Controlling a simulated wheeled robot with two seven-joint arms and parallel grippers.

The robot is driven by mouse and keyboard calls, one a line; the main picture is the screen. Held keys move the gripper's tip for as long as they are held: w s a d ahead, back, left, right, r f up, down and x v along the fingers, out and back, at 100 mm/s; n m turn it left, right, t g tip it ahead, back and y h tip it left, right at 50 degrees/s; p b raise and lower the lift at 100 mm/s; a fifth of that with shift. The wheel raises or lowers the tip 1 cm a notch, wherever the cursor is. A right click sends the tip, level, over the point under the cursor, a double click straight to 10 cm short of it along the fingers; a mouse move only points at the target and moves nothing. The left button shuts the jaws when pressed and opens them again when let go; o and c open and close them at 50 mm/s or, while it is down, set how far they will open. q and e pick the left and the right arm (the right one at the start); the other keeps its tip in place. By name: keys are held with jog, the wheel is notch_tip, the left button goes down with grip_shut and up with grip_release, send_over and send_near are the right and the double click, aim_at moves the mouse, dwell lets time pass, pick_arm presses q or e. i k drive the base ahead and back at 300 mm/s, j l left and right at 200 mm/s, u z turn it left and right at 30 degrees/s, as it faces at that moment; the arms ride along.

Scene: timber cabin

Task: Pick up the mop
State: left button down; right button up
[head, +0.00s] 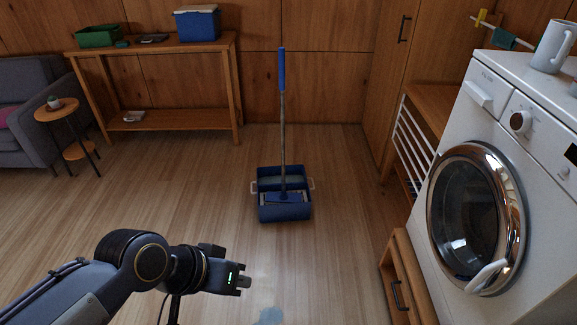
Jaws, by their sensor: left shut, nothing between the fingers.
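The mop (283,115) stands upright, with a blue grip at the top of a grey pole. Its head sits in a blue bucket (285,213) on the wooden floor, in the middle of the head view. My left gripper (244,282) is shut and empty in the lower left, nearer to me than the bucket and apart from the mop. My right gripper is not in view.
A white washing machine (490,120) fills the right side, with a wooden drawer unit (402,285) beside it. A wooden console table (160,48) stands at the back left, near a small round side table (57,110) and grey sofa (28,85). Floor around the bucket is clear.

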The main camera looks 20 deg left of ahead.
aim_at(282, 197)
jog(key=i+j+u, duration=0.1)
jog(key=i+j, duration=0.15)
jog(key=i, duration=0.6)
jog(key=i+j+u, duration=0.1)
jog(key=i, duration=0.8)
jog(key=i+j+u, duration=0.1)
jog(key=i, duration=0.8)
jog(key=j, duration=0.1)
